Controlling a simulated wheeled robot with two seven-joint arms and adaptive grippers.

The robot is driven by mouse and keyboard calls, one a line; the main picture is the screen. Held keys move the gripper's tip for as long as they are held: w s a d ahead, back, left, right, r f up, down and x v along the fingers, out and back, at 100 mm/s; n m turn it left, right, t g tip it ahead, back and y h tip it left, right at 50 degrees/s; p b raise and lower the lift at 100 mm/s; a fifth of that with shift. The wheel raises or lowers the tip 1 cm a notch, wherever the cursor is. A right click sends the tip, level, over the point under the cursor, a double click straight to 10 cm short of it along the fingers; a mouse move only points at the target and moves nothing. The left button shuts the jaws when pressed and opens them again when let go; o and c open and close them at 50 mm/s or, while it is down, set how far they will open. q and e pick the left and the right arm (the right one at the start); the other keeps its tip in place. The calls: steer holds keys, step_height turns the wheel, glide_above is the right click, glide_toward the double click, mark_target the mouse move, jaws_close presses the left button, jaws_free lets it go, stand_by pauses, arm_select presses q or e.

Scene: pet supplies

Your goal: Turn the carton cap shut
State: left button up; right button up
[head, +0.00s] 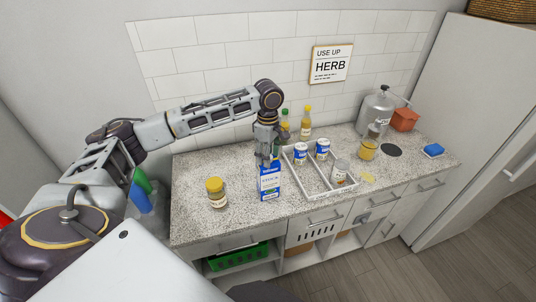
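A blue and white carton (269,184) stands upright on the speckled counter near the front edge, left of the divided tray. My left arm reaches in from the left and bends down, so that my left gripper (265,158) points down at the carton's top. The gripper covers the carton's cap, so I cannot see the cap or whether it is turned shut. The fingers are too small and overlapped to tell whether they grip it. My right gripper is out of view.
A yellow-lidded jar (216,193) stands left of the carton. The white tray (316,188) holds two blue-and-white cans (301,151) and a glass jar (340,171). Bottles (305,124) stand behind. A grey canister (374,112) and blue sponge (433,150) are at the right.

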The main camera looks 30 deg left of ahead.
arm_select(q)
steer(key=c, duration=1)
